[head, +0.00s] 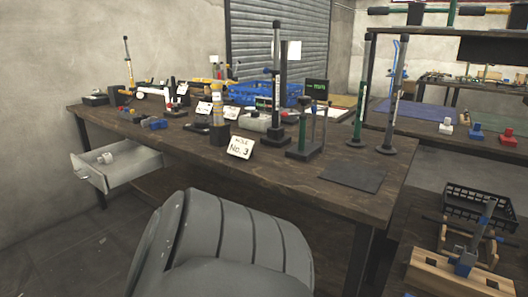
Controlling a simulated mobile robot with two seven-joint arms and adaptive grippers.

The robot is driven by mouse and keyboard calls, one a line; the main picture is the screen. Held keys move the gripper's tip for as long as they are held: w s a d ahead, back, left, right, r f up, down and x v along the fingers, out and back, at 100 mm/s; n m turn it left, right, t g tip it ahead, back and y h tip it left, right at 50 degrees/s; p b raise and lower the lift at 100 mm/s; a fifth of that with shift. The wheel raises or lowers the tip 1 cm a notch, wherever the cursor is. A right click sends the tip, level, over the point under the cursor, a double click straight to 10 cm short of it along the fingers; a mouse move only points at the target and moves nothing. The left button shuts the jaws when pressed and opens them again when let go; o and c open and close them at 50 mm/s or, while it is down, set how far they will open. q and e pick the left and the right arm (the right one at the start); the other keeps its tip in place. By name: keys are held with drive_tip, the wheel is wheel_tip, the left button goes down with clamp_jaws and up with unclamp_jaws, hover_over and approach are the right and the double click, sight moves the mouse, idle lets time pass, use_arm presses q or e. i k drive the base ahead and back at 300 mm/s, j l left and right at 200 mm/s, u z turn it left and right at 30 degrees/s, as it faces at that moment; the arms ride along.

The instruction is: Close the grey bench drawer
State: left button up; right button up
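The grey bench drawer (135,167) is under the left end of the dark wooden workbench (290,172). It is pulled out, with its inside showing. A small pale object (105,157) lies in it. Neither of my grippers is in view, so nothing is seen touching the drawer.
A large grey ribbed form (235,240), possibly a chair back, fills the lower middle before the bench. Presses, tools, a blue crate (217,92) and a No. 3 card (241,147) stand on the bench. Floor (75,245) left of the grey form looks clear.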

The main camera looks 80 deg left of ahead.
sight(132, 160)
drive_tip(key=u, duration=3.55)
drive_tip(key=i+u, duration=0.2)
drive_tip(key=k+j, duration=0.05)
drive_tip(key=k, duration=0.05)
